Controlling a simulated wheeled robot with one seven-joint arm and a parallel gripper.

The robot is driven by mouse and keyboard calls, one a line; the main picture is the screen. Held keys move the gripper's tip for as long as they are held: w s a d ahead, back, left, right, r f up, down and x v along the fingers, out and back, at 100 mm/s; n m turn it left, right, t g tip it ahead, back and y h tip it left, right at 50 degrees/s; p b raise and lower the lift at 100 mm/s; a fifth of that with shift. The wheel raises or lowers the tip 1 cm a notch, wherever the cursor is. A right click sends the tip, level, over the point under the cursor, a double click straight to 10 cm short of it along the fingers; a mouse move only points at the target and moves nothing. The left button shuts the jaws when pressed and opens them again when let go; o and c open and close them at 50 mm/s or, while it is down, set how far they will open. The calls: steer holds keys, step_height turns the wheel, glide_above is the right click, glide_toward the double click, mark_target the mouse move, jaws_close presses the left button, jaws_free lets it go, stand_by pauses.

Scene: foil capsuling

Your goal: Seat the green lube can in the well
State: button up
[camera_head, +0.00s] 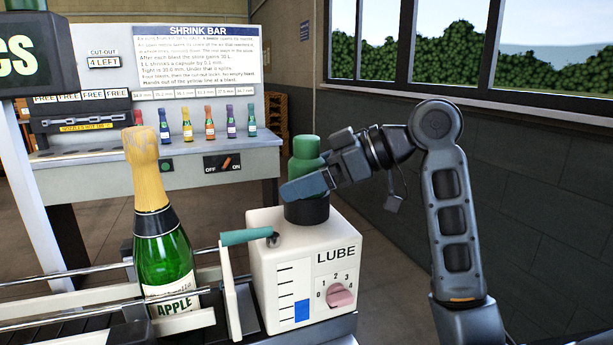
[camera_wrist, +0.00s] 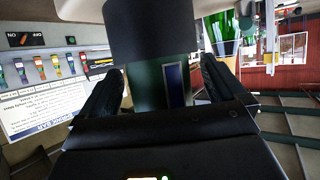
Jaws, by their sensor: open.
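The green lube can (camera_head: 304,150) stands upright in the black collar of the well (camera_head: 307,211) on top of the white LUBE box (camera_head: 284,257). Its lower part is hidden by the collar and my gripper. My gripper (camera_head: 296,187) is at the can's lower body, just above the collar. In the wrist view the fingers of my gripper (camera_wrist: 160,78) stand apart, one on each side of the dark green can (camera_wrist: 145,88), with visible gaps. The black collar (camera_wrist: 150,35) shows beyond it. I cannot tell whether the can sits fully down.
A green bottle (camera_head: 163,245) with a gold foil top stands on the railed conveyor (camera_head: 95,295) at the left. The box has a green-handled lever (camera_head: 246,236) and a pink dial (camera_head: 340,295). The shrink bar bench (camera_head: 225,150) with several small bottles is behind. A wall and windows are at the right.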

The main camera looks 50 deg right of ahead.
steer(key=v, duration=0.8)
stand_by(0.7)
